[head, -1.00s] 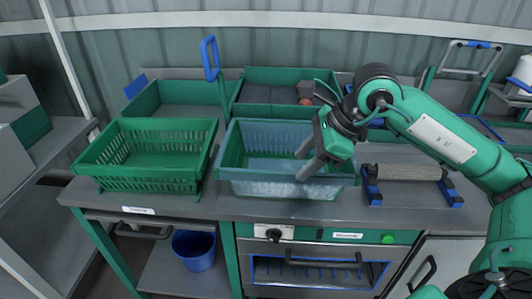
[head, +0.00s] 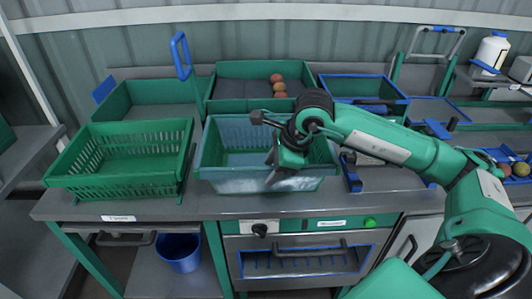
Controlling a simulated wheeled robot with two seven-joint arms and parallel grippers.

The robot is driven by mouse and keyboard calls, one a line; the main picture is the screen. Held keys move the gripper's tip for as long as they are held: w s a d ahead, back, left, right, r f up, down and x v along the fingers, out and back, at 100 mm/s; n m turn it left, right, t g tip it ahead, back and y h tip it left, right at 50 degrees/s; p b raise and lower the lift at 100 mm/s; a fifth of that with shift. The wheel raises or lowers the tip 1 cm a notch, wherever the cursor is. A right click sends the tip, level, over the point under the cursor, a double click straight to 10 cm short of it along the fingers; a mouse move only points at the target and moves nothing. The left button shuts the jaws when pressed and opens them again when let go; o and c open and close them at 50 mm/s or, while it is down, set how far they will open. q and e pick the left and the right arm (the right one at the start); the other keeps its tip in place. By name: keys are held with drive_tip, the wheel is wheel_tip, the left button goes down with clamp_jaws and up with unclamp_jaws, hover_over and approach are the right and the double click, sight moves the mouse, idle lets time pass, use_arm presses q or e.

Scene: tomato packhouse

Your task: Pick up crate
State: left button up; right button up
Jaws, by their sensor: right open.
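A blue-green crate (head: 222,181) with a pale, translucent-looking front stands on the grey bench, near the middle of the head view. It looks empty where I can see inside. A green slatted crate (head: 118,186) stands to its left, also empty. My right gripper (head: 274,181) is open, with its fingers pointing down at the front rim of the blue-green crate. The gripper and arm hide part of that crate's right side. I cannot tell whether the fingers touch the rim. My left gripper is out of view.
Behind are a green tray (head: 150,113) and a dark-lined green crate (head: 238,88) with a few red tomatoes (head: 279,87). A blue-rimmed crate (head: 362,88) stands further right. A blue bucket (head: 180,252) sits under the bench. An upright blue-topped handle (head: 181,55) rises behind the crates.

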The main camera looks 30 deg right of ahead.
drive_tip(key=x, duration=0.3)
drive_tip(key=shift+w+f, duration=0.1)
drive_tip(key=shift+f, duration=0.05)
drive_tip(key=shift+d, duration=0.1)
clamp_jaws()
drive_tip(key=shift+r, duration=0.2)
